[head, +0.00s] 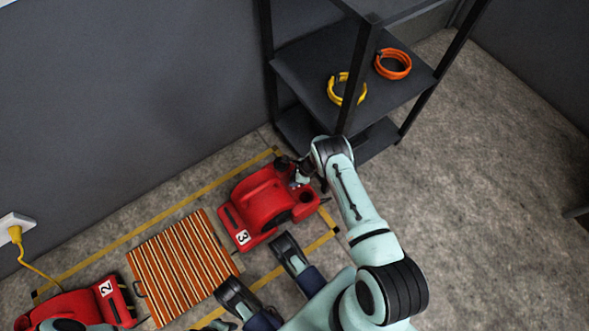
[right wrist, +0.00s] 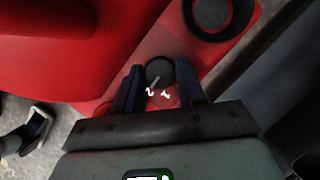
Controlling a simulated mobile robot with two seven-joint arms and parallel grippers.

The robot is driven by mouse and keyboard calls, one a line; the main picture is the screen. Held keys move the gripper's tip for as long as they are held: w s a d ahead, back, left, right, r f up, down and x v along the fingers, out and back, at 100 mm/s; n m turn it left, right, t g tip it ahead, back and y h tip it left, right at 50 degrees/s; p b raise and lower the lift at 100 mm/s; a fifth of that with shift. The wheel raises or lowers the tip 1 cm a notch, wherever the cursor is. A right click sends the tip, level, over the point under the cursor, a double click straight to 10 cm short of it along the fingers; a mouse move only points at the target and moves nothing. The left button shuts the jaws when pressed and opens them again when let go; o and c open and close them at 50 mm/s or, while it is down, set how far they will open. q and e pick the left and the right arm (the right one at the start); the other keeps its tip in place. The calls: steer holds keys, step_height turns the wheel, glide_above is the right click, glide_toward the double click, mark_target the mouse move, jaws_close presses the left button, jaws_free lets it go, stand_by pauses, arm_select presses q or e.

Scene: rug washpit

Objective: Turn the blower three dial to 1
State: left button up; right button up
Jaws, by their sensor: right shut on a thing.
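The red blower three (head: 262,205), marked with a white 3, stands on the floor beside the striped rug. Its dial (right wrist: 158,71) is a dark round knob on a red panel in the right wrist view. The dial's pale pointer slants down-left, toward the white 2 rather than the 1 to its right. My right gripper (right wrist: 160,84) is shut on the dial, one dark finger on each side. In the head view, my right gripper (head: 301,178) is at the blower's right end, partly hidden by my wrist. My left gripper cannot be made out.
An orange striped rug (head: 183,265) lies left of blower three. Another red blower (head: 88,305), marked 2, stands at lower left. A dark shelf (head: 310,62) with yellow and orange coils stands behind. Yellow tape (head: 185,218) marks the floor. Open floor lies right.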

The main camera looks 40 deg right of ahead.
steer(key=n, duration=0.2)
steer(key=n+g, duration=0.1)
steer(key=n, duration=0.1)
steer(key=shift+w+d+n+g+y, duration=0.1)
steer(key=shift+w+n+g+y, duration=0.05)
steer(key=shift+n+g+y, duration=0.2)
steer(key=n+g, duration=0.1)
steer(key=n, duration=0.3)
steer(key=shift+w+y, duration=0.1)
steer(key=shift+y, duration=0.15)
steer(key=shift+n+g, duration=0.25)
steer(key=shift+g, duration=0.1)
steer(key=o, duration=0.8)
steer(key=shift+c, duration=0.2)
